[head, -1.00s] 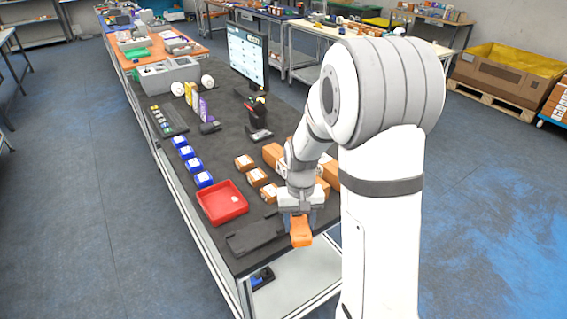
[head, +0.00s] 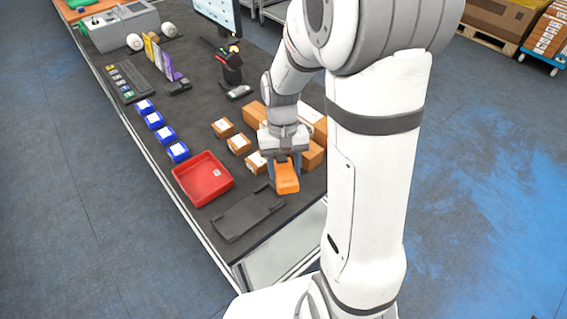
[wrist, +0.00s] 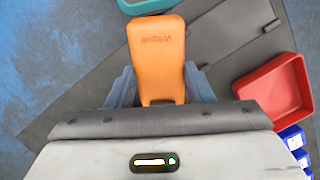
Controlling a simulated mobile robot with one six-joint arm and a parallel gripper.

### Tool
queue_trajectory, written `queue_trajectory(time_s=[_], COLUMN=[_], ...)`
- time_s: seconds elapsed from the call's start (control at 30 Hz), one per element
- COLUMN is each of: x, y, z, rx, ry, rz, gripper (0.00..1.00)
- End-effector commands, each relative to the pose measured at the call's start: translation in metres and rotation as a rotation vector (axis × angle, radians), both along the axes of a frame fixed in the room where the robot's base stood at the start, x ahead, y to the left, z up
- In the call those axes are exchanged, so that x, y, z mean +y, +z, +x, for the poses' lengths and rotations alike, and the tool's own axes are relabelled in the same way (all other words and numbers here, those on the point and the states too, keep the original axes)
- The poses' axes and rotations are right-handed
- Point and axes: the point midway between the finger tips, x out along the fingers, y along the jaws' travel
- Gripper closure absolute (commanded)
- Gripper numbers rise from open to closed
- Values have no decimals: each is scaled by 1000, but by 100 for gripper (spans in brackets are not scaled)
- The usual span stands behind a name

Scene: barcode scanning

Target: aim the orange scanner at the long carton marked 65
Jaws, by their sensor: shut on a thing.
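My gripper (head: 284,168) is shut on the orange scanner (head: 287,178), above the near end of the dark table, beside the brown cartons. In the wrist view the scanner (wrist: 157,60) sits upright in the picture between the grey fingers of my gripper (wrist: 160,86). Long brown cartons stand behind and right of my gripper in the head view: one (head: 254,112) at its upper left, one (head: 313,155) at its right. My wrist partly hides this group. No number is readable, so I cannot tell which carton is marked 65. No carton shows in the wrist view.
Small brown boxes (head: 238,144) stand left of my gripper. A black stand (head: 231,72) and monitor (head: 218,14) are behind.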

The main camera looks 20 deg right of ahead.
Motion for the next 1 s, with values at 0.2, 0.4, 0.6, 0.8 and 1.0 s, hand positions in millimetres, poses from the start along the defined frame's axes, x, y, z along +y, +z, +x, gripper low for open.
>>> queue_trajectory(time_s=[0.2, 0.4, 0.6, 0.8, 1.0], x=[0, -1, -1, -1, -1], y=[-31, -38, -37, -37, -15], z=[0, 0, 0, 0, 1], rx=[-1, -1, -1, -1, -3], ry=[-1, -1, -2, -3, -3], rz=[0, 1, 0, 0, 0], gripper=[83, 83, 83, 83, 83])
